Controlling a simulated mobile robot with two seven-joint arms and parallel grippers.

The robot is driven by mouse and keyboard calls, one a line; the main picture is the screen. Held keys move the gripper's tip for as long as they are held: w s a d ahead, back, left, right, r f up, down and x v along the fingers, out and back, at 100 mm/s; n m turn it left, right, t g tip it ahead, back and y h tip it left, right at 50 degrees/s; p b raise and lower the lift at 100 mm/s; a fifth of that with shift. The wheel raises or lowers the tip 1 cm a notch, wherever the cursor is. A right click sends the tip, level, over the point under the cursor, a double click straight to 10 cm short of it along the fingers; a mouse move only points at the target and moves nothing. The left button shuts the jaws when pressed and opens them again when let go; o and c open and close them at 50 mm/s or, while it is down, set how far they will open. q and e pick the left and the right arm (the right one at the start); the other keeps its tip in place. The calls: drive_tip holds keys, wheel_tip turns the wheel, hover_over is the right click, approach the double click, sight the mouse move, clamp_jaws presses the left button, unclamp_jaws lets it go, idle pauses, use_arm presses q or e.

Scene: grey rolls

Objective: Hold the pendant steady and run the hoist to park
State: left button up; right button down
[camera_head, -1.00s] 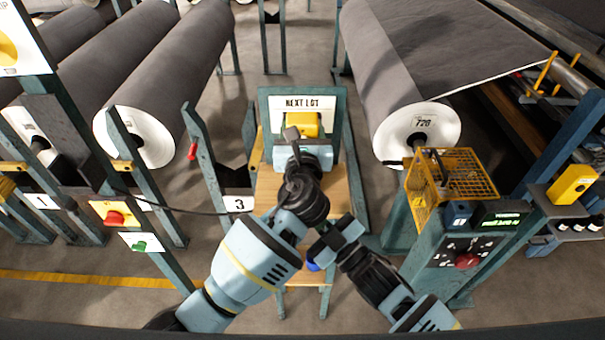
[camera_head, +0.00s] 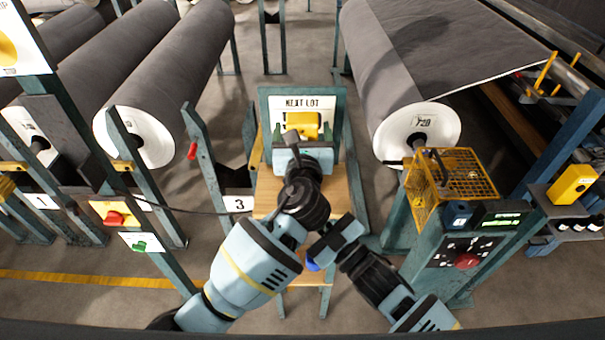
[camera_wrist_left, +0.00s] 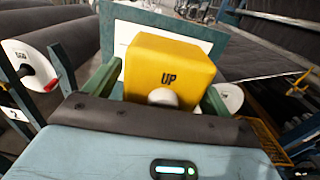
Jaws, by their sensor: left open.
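The pendant (camera_head: 303,125) is a yellow box in front of the "NEXT LOT" board. In the left wrist view the pendant (camera_wrist_left: 170,70) shows a face marked "UP" and a pale round button at its lower edge. My left gripper (camera_head: 303,148) is open, with its green fingers on either side of the pendant. In the wrist view the left gripper (camera_wrist_left: 160,92) shows a finger at each side of the box; contact cannot be made out. My right gripper (camera_head: 322,243) is low beside the left arm; its jaws cannot be made out.
Large grey rolls stand left (camera_head: 165,85) and right (camera_head: 400,80). A control post with a red button (camera_head: 467,261) and yellow wire basket (camera_head: 455,180) is at right. A red and green switch post (camera_head: 115,219) is at left. A wooden stand (camera_head: 340,190) is below the pendant.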

use_arm(q)
drive_tip(key=s, duration=1.1)
drive_tip(key=shift+s, duration=0.15)
drive_tip(key=shift+d, duration=0.1)
